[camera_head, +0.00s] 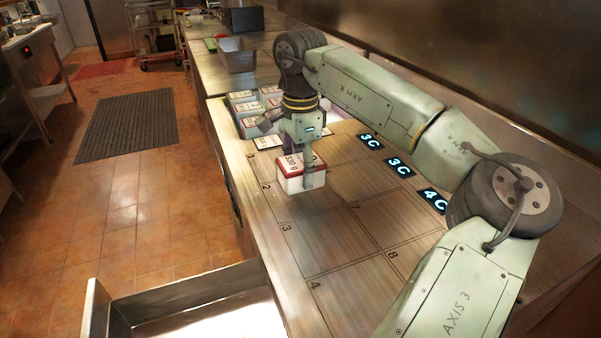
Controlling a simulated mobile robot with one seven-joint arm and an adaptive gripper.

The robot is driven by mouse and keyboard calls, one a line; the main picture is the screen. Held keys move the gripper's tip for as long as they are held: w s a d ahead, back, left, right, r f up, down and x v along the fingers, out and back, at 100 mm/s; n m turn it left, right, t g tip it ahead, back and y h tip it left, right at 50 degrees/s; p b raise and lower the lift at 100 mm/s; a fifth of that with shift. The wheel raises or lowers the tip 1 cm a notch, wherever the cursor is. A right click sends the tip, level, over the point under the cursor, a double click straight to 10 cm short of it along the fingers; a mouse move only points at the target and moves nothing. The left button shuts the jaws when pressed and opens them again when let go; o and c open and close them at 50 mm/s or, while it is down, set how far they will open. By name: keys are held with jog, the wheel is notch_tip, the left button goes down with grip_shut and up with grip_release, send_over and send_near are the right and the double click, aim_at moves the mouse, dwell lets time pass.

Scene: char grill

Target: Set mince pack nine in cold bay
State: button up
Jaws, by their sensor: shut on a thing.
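My gripper (307,168) points down and is shut on a white pack with a red-edged top (288,179). The black print on its lid is hard to read, so I cannot tell whether it is pack nine. The pack is over the numbered steel counter (321,236), near cell 2; I cannot tell whether it touches the surface. Several other white-labelled packs (243,97) stand in a group behind my gripper, partly hidden by it. Nothing in view is labelled as the cold bay.
Small displays reading 3C (370,142), 3C (399,167) and 4C (434,200) line the counter's right side. Cells 3, 4, 7 and 8 look bare. A steel open-topped drawer or bin (190,290) is at the lower left. A steel pan (237,55) stands farther back.

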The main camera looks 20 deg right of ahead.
aim_at(300, 179)
jog(key=shift+f+p, duration=0.45)
jog(key=shift+f, duration=0.95)
jog(key=shift+f, duration=0.1)
jog(key=o, duration=1.4)
notch_tip(300, 179, up, 12)
jog(key=b, duration=0.3)
